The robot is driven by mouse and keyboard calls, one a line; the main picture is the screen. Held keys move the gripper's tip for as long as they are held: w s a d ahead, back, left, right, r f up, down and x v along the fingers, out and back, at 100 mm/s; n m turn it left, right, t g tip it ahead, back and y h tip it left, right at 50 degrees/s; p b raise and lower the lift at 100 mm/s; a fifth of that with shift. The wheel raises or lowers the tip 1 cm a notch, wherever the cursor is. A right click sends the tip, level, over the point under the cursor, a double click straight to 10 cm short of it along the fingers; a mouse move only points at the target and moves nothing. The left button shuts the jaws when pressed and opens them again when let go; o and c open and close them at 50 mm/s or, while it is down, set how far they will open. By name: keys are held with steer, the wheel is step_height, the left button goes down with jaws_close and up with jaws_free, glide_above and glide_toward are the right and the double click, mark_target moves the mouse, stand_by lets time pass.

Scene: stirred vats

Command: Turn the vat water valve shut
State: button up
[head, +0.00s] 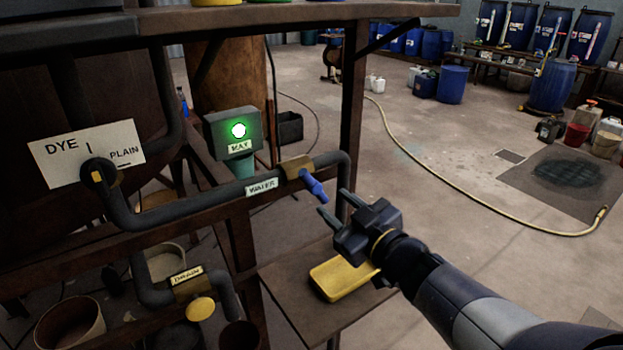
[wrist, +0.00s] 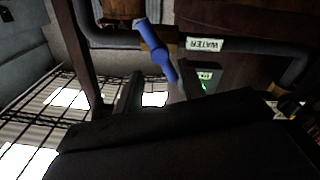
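The water valve has a brass body (head: 296,166) on the dark pipe, beside a "WATER" label (head: 263,187). Its blue handle (head: 313,186) sticks out from the body, slanting down and right, across the pipe's line. In the wrist view, which looks turned over, the blue handle (wrist: 160,52) reaches toward the space between my fingers. My gripper (head: 335,206) is open and empty, just below and right of the handle. The fingers also show in the wrist view (wrist: 160,88). A small gap seems to lie between fingertips and handle; contact cannot be told.
A yellow block (head: 343,277) lies on a low shelf under my gripper. A rusty post (head: 351,100) stands close to the valve. A "DRAIN" valve (head: 190,285) sits lower left. A box with a lit green lamp (head: 238,131) stands behind the pipe.

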mark_target(317, 190)
steer(key=x, duration=0.9)
steer(key=shift+p, duration=0.35)
steer(key=shift+c, duration=0.6)
